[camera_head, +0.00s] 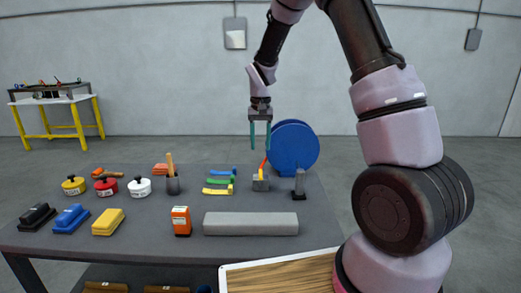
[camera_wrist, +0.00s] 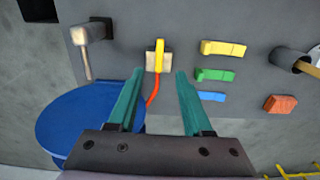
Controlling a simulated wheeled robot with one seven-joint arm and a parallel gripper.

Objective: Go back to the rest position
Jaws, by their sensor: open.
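My gripper (camera_head: 260,146) hangs pointing down above the back of the grey table (camera_head: 330,238), its two green fingers apart with nothing between them. In the wrist view the gripper (camera_wrist: 160,74) is also open, its fingers on either side of a small block holding a yellow-and-red piece (camera_wrist: 159,56). That piece also shows in the head view (camera_head: 263,170), just below the fingertips and apart from them. My arm rises high and bends down to the gripper.
A blue disc (camera_head: 292,150) stands close behind the gripper. A grey post (camera_head: 299,184), curved coloured pieces (camera_head: 219,181), a tool cup (camera_head: 173,185), several pots, several coloured blocks, an orange box (camera_head: 181,221) and a grey bar (camera_head: 251,223) cover the table. Space above is clear.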

